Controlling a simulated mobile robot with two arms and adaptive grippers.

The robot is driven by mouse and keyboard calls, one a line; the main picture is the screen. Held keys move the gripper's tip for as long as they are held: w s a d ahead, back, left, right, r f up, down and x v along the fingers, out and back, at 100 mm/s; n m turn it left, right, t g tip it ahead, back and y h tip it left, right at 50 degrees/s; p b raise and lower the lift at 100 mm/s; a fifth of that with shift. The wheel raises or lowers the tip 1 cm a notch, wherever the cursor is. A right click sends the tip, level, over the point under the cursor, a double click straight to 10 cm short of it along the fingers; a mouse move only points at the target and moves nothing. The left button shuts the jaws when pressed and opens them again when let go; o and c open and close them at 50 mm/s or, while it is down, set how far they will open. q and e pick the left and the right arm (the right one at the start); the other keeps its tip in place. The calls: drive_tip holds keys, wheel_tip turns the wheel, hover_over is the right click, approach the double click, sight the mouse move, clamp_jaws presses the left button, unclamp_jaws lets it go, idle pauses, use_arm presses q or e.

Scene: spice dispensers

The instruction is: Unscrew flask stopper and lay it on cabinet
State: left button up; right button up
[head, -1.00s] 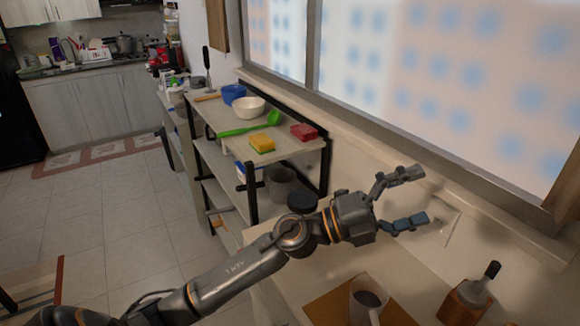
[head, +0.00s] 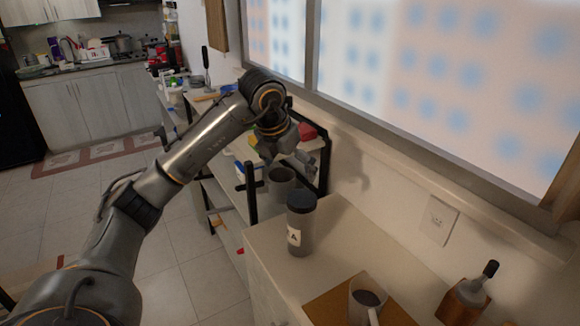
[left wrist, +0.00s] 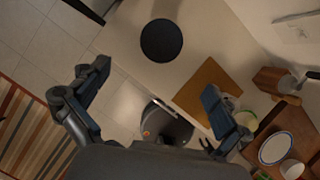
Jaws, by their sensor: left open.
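The flask (head: 298,238) is a grey cylinder with a pale label. It stands upright on the light cabinet (head: 275,262). Its round black stopper (head: 302,201) is on top; in the left wrist view the stopper (left wrist: 161,40) shows from above as a dark disc and hides the flask body. My left gripper (head: 290,153) is open and empty, above and behind the flask in the head view, apart from it. In the left wrist view my gripper's fingers (left wrist: 157,80) are spread wide, with the stopper beyond them. My right gripper is not in view.
A brown board (head: 345,302) with a white mug (head: 366,298) lies on the cabinet's near part. A shelf rack (head: 225,195) stands behind the cabinet. The cabinet top around the flask is clear.

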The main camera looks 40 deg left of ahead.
sight(301, 199)
use_arm(q)
drive_tip(key=p+x, duration=0.3)
drive_tip(key=x, duration=1)
drive_tip(key=shift+d+f, duration=0.1)
drive_tip(key=shift+c, duration=0.4)
drive_tip(key=c, duration=1.6)
drive_tip(key=shift+d+n+y, duration=0.1)
drive_tip(key=shift+n+y, duration=0.3)
drive_tip(key=shift+n, duration=0.7)
drive_tip(key=o, duration=1)
drive_tip(key=shift+n, duration=0.3)
drive_tip(key=c, duration=0.4)
